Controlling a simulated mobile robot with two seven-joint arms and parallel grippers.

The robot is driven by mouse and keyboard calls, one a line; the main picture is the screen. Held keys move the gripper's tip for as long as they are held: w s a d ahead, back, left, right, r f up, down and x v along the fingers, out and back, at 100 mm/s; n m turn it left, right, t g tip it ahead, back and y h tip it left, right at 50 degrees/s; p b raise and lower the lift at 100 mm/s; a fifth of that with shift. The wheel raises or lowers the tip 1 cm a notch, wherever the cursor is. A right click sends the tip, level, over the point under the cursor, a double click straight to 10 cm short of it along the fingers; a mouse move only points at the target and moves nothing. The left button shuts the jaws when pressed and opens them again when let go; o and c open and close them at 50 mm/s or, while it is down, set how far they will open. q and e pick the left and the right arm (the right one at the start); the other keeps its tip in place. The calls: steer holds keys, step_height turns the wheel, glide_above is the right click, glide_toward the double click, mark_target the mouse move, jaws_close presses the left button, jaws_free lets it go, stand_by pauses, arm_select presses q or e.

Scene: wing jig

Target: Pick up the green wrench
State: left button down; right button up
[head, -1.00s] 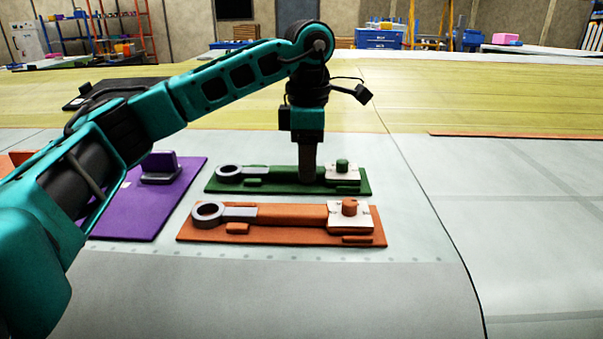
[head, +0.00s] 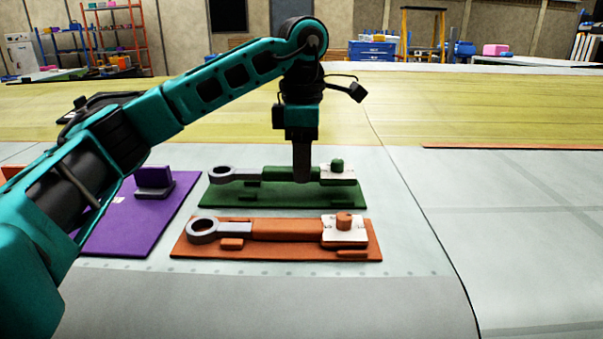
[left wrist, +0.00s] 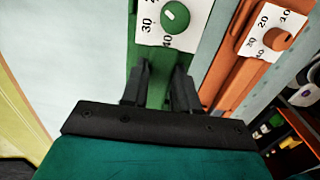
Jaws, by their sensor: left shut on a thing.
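The green wrench (head: 274,174) has a grey ring end at the left and a green handle. My left gripper (head: 302,178) points straight down and is shut on its handle. The wrench appears raised a little above its green base plate (head: 240,197), with a gap under the ring end. In the left wrist view the two fingers (left wrist: 160,90) stand on either side of the green handle. A white dial plate with a green knob (left wrist: 174,15) is just beyond them. My right gripper is not in view.
An orange wrench (head: 275,229) lies on an orange plate (head: 200,250) in front of the green one. A purple plate (head: 125,225) with an upright block stands at the left. The grey surface at the right (head: 500,230) is clear.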

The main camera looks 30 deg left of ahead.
arm_select(q)
step_height(320, 180, up, 18)
steer(key=p, duration=0.5)
steer(key=shift+f, duration=0.25)
